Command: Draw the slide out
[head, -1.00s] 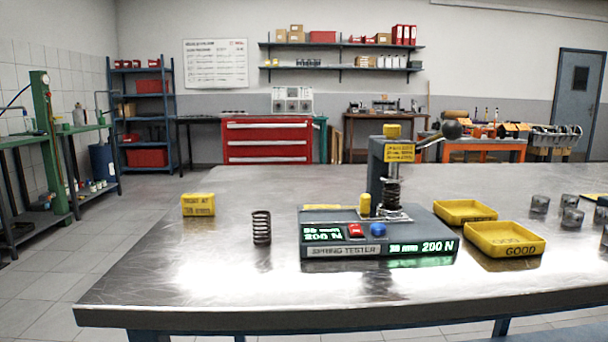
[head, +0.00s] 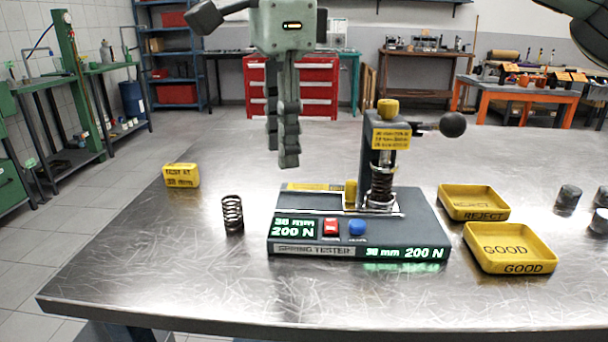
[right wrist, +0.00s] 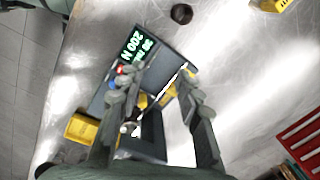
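The spring tester (head: 300,228) stands on the metal table, its displays reading 36 mm 200 N. A coil spring (head: 382,187) stands upright under its column. A bright metal slide plate (head: 376,211) lies at the spring's foot, with a short yellow post (head: 351,194) at its left. My right gripper (head: 280,153) hangs fingers down, above and behind the tester's left side, apart from it. In the right wrist view its fingers (right wrist: 158,78) are spread with nothing held; the tester's display (right wrist: 138,46) shows beyond them. My left gripper is not in view.
A loose dark spring (head: 233,214) stands left of the tester, and a yellow block (head: 181,175) farther left. Yellow REJECT (head: 470,214) and GOOD (head: 515,268) trays sit to the right. A lever with a black ball (head: 452,124) juts right from the column. The front table is clear.

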